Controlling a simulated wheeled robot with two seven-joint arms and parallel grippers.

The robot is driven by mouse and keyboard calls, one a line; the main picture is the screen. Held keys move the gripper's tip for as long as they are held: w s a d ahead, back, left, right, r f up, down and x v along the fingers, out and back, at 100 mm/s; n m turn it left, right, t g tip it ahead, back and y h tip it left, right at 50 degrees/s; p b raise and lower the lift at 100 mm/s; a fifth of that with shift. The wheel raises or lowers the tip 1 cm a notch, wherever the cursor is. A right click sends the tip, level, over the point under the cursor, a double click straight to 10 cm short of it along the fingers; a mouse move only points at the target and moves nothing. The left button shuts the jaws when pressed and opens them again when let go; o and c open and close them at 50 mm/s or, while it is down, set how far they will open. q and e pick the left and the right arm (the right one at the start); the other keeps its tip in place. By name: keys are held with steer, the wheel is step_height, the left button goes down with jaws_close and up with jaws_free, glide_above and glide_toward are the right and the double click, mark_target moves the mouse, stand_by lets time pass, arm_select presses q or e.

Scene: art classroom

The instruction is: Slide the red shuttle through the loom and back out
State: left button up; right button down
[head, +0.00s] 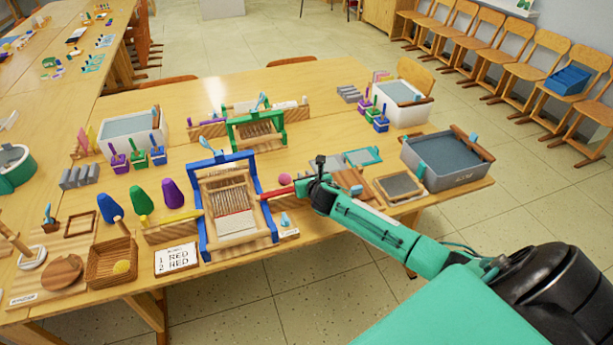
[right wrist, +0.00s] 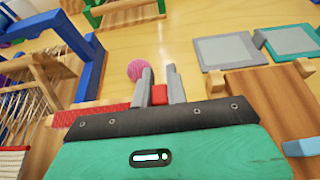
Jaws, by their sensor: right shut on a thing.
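The loom with the blue frame (head: 203,225) stands near the table's front edge, strung with pale threads over a white and red woven part. My right gripper (head: 303,189) is just right of it, shut on the red shuttle (head: 277,193). The shuttle points left, its far end at the loom's right post; I cannot tell whether the tip is inside the threads. In the right wrist view the red shuttle (right wrist: 100,113) shows between the grey fingers (right wrist: 160,86) and along the left, beside the loom's blue post (right wrist: 92,70). My left gripper is out of view.
A pink ball (head: 285,179) lies just behind the shuttle. A yellow shuttle (head: 182,217) rests on a wooden holder left of the loom, behind a card reading RED twice (head: 177,258). A green loom (head: 257,132) stands behind. Framed screens (head: 399,187) and a grey tub (head: 445,160) are right.

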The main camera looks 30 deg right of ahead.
steer(key=w+a, duration=0.1)
steer(key=a, duration=0.3)
steer(key=w+a+p, duration=0.1)
steer(key=a, duration=0.4)
steer(key=w+a+p, duration=0.1)
steer(key=a, duration=0.3)
steer(key=shift+a, duration=0.15)
steer(key=c, duration=1.4)
jaws_free()
steer(key=shift+w+a, duration=0.15)
steer(key=shift+s, duration=0.2)
steer(key=v, duration=1.3)
steer(key=shift+s, duration=0.25)
